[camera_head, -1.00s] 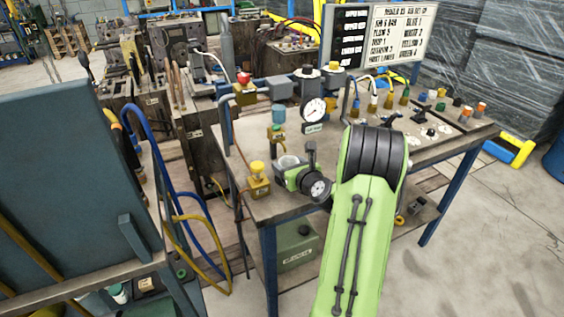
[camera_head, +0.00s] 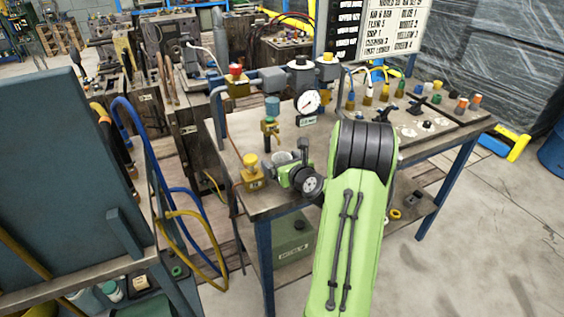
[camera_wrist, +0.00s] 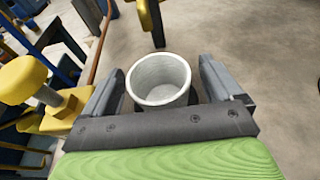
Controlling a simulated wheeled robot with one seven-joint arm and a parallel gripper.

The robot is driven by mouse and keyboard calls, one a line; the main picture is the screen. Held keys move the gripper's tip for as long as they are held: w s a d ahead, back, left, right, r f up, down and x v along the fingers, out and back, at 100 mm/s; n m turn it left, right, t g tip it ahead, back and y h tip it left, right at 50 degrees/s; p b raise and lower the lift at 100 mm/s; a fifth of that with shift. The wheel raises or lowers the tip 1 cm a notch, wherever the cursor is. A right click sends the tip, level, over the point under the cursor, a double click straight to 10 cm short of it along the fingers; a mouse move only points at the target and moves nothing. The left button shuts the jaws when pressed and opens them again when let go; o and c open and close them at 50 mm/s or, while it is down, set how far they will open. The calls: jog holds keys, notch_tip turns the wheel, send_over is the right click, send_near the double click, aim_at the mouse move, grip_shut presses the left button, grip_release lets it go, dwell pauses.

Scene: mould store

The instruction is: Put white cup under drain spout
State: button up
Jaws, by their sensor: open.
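The white cup (camera_wrist: 160,78) is upright between the two fingers of my gripper (camera_wrist: 163,70) in the wrist view. The fingers are open on both sides of it. Only its pale rim (camera_head: 284,157) shows in the head view, behind the green and black wrist of my arm. A brass-yellow drain valve with a dark spout (camera_head: 268,143) hangs beneath a blue bowl (camera_head: 272,106), just beyond the cup. In the wrist view a yellow part with a dark downward stub (camera_wrist: 155,22), seemingly this spout, is beyond the cup's far rim.
A yellow knob on a block (camera_head: 251,171) stands left of my gripper; it also shows in the wrist view (camera_wrist: 25,78). A pressure gauge (camera_head: 308,102) and grey pipework are behind. The bench top (camera_head: 325,128) has some bare room right of the spout.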

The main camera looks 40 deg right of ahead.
jog(key=shift+r, duration=0.1)
jog(key=shift+s+r, duration=0.15)
jog(key=shift+s, duration=0.2)
jog(key=v, duration=1.1)
jog(key=shift+a, duration=0.1)
jog(key=w+a+n+y, duration=0.1)
jog(key=a+n, duration=0.2)
jog(key=w+a+r+n+y, duration=0.1)
jog(key=a+n, duration=0.2)
jog(key=a, duration=0.1)
jog(key=w+a+n+g+y, duration=0.1)
jog(key=a+n+y, duration=0.1)
jog(key=a+n, duration=0.1)
jog(key=shift+a+r+n, duration=0.15)
jog(key=shift+a+n, duration=0.15)
jog(key=shift+n, duration=0.1)
jog(key=s+a+n+g+y, duration=0.2)
jog(key=s+a+n+g, duration=0.15)
jog(key=a+n, duration=0.9)
jog(key=s+a+r+n+g+h, duration=0.1)
jog(key=s+a+r+n+g, duration=0.1)
jog(key=s+n, duration=0.5)
jog(key=s+a+r+n+g+h, duration=0.1)
jog(key=s+a+r+n+g, duration=0.1)
jog(key=s+n, duration=0.5)
jog(key=n, duration=0.3)
jog(key=shift+s+r, duration=0.25)
jog(key=shift+s, duration=0.15)
